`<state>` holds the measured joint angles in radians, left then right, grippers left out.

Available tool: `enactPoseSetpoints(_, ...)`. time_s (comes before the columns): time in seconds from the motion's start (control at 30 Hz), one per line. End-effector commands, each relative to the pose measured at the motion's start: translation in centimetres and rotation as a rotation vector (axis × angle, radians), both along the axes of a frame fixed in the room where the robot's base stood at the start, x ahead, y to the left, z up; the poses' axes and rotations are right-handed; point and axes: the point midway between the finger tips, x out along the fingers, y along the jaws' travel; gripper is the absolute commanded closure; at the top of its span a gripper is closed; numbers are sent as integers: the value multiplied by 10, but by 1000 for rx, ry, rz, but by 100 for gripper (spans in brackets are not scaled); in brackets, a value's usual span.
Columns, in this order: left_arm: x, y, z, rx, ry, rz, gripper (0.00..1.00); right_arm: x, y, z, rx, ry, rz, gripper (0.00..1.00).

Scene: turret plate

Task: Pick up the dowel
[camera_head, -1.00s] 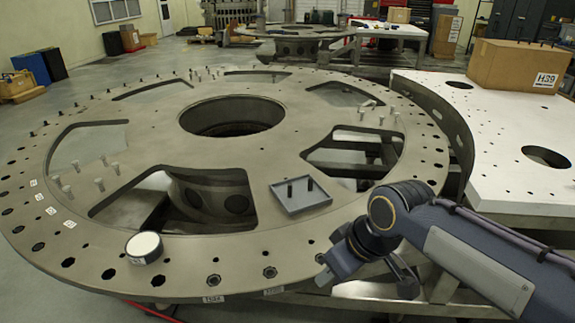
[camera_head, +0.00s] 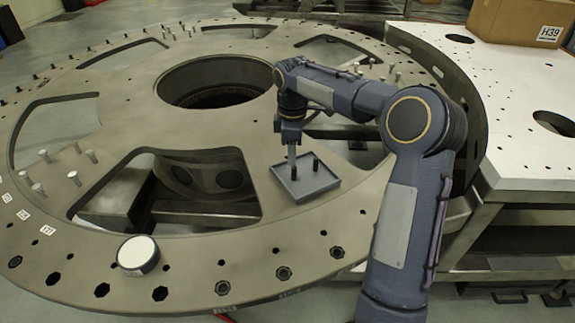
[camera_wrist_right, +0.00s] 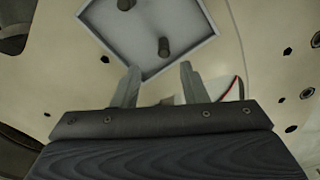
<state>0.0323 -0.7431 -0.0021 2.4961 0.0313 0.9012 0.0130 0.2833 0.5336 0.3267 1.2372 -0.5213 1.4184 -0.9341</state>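Two short dark dowels stand upright in a shallow grey square tray (camera_head: 318,183) on the big round plate. In the head view, one dowel (camera_head: 294,173) is just below my right gripper (camera_head: 291,158) and the other dowel (camera_head: 316,164) is to its right. In the wrist view, my right gripper (camera_wrist_right: 158,68) is open with nothing between its fingers. One dowel (camera_wrist_right: 164,46) shows just beyond the fingertip gap, and the other dowel (camera_wrist_right: 126,4) is at the top edge. I cannot tell the exact height of the fingertips above the tray. My left gripper is not in view.
The metal turret plate (camera_head: 225,262) has large cutouts and a central hole. A white-topped round puck (camera_head: 138,254) sits near its front edge. Several pale pegs stand at the left and back right. A white table (camera_head: 515,110) with a cardboard box (camera_head: 515,22) is at right.

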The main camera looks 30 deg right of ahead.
Motion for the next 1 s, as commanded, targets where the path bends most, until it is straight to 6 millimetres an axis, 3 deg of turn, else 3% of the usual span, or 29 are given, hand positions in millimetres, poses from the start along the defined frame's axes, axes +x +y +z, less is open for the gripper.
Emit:
enactPoseSetpoints(0.47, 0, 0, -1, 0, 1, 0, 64, -8, -2, -63, 2, 3, 0, 61)
enactPoseSetpoints(0.77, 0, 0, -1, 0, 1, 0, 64, -8, -2, -70, 2, -1, -1, 61)
enactPoseSetpoints(1.0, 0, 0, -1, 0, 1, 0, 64, -8, -2, -69, 2, -1, -1, 88)
